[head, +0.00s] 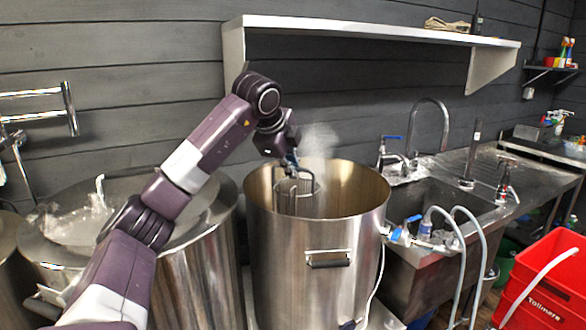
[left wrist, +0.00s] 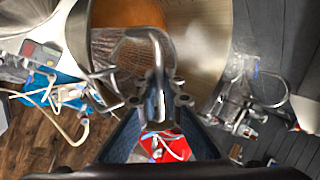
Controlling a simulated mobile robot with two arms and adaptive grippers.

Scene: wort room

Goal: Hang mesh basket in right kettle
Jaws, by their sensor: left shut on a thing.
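The right kettle (head: 315,265) is a tall open steel pot in the middle of the head view. The mesh basket (head: 296,194) is a small wire cylinder at the kettle's mouth, its lower part inside and below the rim level. My left gripper (head: 290,160) is above the back-left part of the opening, shut on the basket's bent metal handle. In the left wrist view, the handle rises between the fingers (left wrist: 158,105), with the mesh (left wrist: 130,55) beyond it against brownish contents. Whether the basket touches the rim cannot be told. My right gripper is not in view.
A lidded kettle (head: 205,265) stands close at the left, under my left arm. A sink (head: 430,220) with taps and hoses is at the right, with a red crate (head: 545,290) in front. A shelf (head: 380,30) hangs above the kettle. Steam rises behind the opening.

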